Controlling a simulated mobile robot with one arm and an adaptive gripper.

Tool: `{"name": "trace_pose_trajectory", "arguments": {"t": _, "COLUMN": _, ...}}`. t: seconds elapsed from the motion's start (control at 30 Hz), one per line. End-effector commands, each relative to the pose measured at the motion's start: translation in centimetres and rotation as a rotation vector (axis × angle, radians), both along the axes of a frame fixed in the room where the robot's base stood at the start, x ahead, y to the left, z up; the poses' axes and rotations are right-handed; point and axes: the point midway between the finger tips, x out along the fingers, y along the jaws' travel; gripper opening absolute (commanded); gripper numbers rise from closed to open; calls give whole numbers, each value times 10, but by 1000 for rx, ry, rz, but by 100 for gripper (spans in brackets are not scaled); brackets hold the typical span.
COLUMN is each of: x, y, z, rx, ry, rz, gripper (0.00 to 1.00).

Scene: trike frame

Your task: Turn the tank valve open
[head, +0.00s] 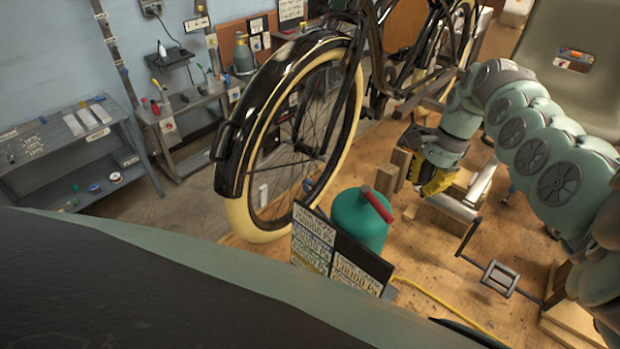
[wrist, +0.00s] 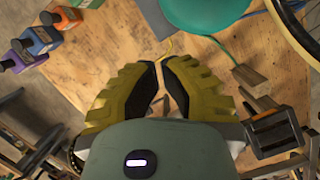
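A teal tank (head: 352,222) stands on the wooden board, right of the front wheel in the head view. A red bar-like handle (head: 378,204) sits on its top; how far it is turned is unclear. My gripper (head: 431,187), with yellow fingers, is to the right of the tank, apart from the handle. In the wrist view the teal tank (wrist: 205,10) is cut off at the top edge, and the handle is not seen. There my gripper (wrist: 160,64) has its fingertips close together with a thin strip of wood showing between them, and nothing is seen held.
A dark board with pressure labels (head: 340,252) stands in front of the tank. The bicycle wheel (head: 243,205) is left of it. Wooden blocks (head: 387,179) and a pedal (head: 500,277) lie close to my arm. Coloured bottles (wrist: 42,40) show in the wrist view.

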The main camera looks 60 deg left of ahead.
Motion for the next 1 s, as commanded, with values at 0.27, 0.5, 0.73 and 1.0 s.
{"name": "trace_pose_trajectory", "arguments": {"t": 0.27, "x": -13, "y": 3, "z": -40, "rx": 0, "ry": 2, "rz": 6, "gripper": 0}}
{"name": "trace_pose_trajectory", "arguments": {"t": 0.5, "x": -28, "y": 4, "z": -50, "rx": 0, "ry": 5, "rz": 4, "gripper": 0}}
{"name": "trace_pose_trajectory", "arguments": {"t": 0.73, "x": -47, "y": 7, "z": -49, "rx": 1, "ry": 3, "rz": 2, "gripper": 0}}
{"name": "trace_pose_trajectory", "arguments": {"t": 1.0, "x": -55, "y": 9, "z": -51, "rx": 3, "ry": 1, "rz": 1, "gripper": 0}}
